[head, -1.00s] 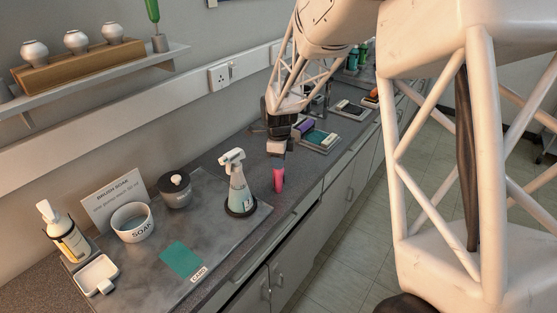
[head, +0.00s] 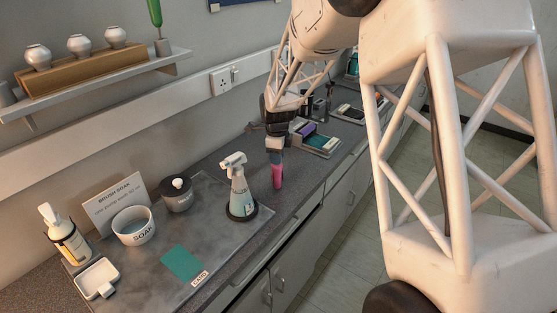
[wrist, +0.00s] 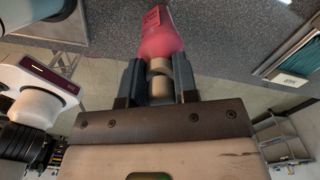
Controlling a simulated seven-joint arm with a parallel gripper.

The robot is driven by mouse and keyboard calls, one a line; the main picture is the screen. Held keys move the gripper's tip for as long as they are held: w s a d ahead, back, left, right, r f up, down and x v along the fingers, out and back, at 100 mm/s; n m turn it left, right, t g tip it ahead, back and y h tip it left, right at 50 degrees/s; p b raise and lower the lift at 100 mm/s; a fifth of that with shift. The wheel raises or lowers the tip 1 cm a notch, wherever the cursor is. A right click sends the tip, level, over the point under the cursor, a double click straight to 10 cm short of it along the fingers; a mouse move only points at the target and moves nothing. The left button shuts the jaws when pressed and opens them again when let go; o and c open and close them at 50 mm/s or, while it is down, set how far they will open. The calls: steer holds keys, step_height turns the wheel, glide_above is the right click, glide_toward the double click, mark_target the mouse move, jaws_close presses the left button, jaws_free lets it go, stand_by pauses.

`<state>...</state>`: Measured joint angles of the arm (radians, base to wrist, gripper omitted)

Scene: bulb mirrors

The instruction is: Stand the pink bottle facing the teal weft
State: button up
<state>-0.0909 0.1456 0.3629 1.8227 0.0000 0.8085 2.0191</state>
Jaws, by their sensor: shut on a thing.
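The pink bottle (head: 278,177) is small, with a red label (wrist: 152,18) that shows in the wrist view. In the head view it is near the counter's front edge, right of the spray bottle. My gripper (wrist: 158,82) is shut on its neck end, with a tan cap-like part between the fingers. I cannot tell whether its base touches the counter. A teal weft (head: 323,142) lies beside a purple weft (head: 307,129) in a tray behind my gripper. A teal strip with a white label (wrist: 290,79) shows at the wrist view's right.
A white and teal spray bottle (head: 239,190) stands left of the pink bottle on a grey mat (head: 215,255). The mat also bears a teal card (head: 181,262), a SOAK bowl (head: 134,228) and a dark jar (head: 176,197). A shelf (head: 100,83) is on the wall.

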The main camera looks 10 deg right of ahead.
steer(key=shift+w+a+f, duration=0.1)
steer(key=shift+w+f, duration=0.05)
steer(key=shift+w, duration=0.45)
steer(key=shift+w+f, duration=0.1)
steer(key=shift+w, duration=0.5)
steer(key=o, duration=1.1)
steer(key=shift+w, duration=0.1)
steer(key=shift+c, duration=0.2)
steer(key=shift+r, duration=0.1)
steer(key=shift+r, duration=0.1)
step_height(320, 180, up, 8)
steer(key=shift+f, duration=0.2)
